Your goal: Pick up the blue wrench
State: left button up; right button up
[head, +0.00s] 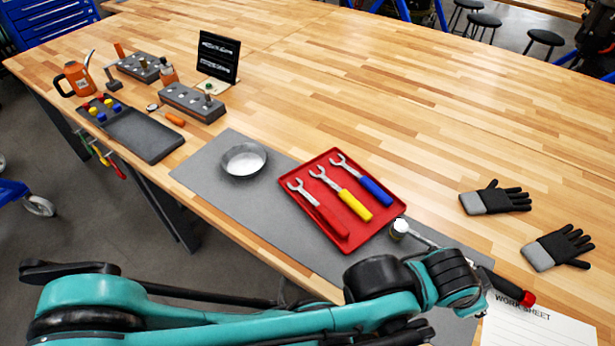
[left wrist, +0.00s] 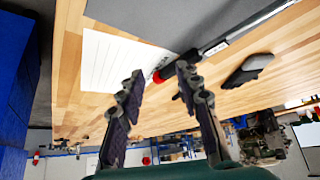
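The blue wrench (head: 376,191) lies in the red tray (head: 320,238), on the tray's right side, with its silver open jaw toward the back. A yellow-handled wrench (head: 354,206) and a red-handled wrench (head: 330,221) lie beside it. My left arm crosses the front of the head view, its teal wrist to the right of and in front of the tray; its fingers are not clearly visible there. In the left wrist view my left gripper (left wrist: 158,82) is open and empty, with the blue wrench out of that view. My right gripper is in neither view.
A torque wrench (head: 510,289) with a red end lies by my wrist, near a worksheet (head: 535,325). Black-grey gloves (head: 495,198) lie right. A metal bowl (head: 243,160) stands left of the tray on the grey mat (head: 205,172). The table behind the tray is clear.

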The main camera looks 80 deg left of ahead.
aim_at(365, 182)
jog(key=j+u, duration=0.2)
jog(key=u, duration=2.2)
